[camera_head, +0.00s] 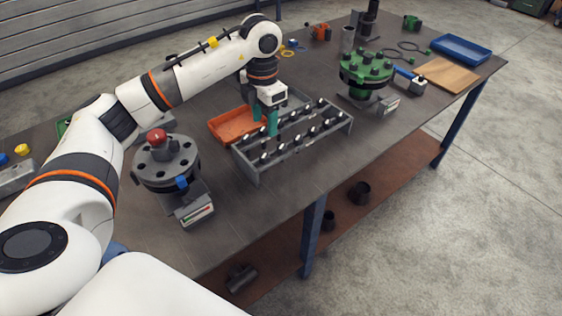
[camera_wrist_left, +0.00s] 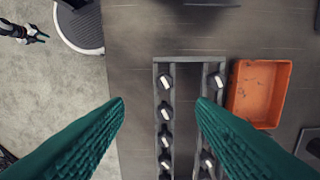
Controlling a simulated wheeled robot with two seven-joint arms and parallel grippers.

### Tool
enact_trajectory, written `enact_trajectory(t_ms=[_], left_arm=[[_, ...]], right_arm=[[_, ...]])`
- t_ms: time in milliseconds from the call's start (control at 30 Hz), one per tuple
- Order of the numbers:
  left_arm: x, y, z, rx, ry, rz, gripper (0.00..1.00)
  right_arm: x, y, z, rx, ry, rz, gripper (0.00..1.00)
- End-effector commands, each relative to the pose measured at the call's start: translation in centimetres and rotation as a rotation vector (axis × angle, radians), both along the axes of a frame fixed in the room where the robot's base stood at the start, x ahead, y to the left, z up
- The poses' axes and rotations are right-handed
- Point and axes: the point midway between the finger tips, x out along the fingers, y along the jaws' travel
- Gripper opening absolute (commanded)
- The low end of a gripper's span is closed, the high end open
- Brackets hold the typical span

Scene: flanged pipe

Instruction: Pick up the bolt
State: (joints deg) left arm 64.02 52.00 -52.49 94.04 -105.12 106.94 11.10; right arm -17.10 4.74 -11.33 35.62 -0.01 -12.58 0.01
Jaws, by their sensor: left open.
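Several bolts (camera_wrist_left: 165,113) stand in two rows in a grey rack (camera_head: 249,174) on the workbench. Their heads are dark with pale tops. My left gripper (camera_head: 266,122) is over the rack, near its back row, with teal fingers pointing down. In the left wrist view the two fingers (camera_wrist_left: 160,101) are spread wide, with rack bolts showing between and beyond them. Nothing is held between them. Which bolt is meant cannot be told.
An orange tray (camera_head: 226,128) sits beside the rack. A grey flange with a red knob (camera_head: 166,165) stands left of the rack, and a green flange (camera_head: 367,70) stands to its right. A blue tray (camera_head: 462,47) and a wooden board (camera_head: 447,75) lie at the far end.

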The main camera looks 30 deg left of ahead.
Motion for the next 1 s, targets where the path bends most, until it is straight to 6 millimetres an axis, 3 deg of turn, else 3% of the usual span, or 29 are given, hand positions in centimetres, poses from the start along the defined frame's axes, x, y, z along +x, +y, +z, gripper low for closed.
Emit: enact_trajectory(t_ms=[333, 567, 733, 1000], left_arm=[[0.0, 0.1, -5.3, 0.001, 0.004, 0.007, 0.51], [0.1, 0.1, -7.0, 0.001, 0.004, 0.006, 0.51], [0.6, 0.3, -9.4, 0.001, 0.004, 0.006, 0.51], [0.6, 0.3, -11.7, 0.001, 0.000, 0.005, 0.51]], right_arm=[[-0.9, 1.2, 1.8, 0.014, 0.012, 0.003, 0.36], [-0.5, 0.7, 2.4, 0.008, 0.008, 0.004, 0.36], [-0.2, 0.1, 3.9, 0.002, 0.005, 0.001, 0.36], [-0.2, 0.0, 4.1, 0.000, 0.004, 0.000, 0.36]])
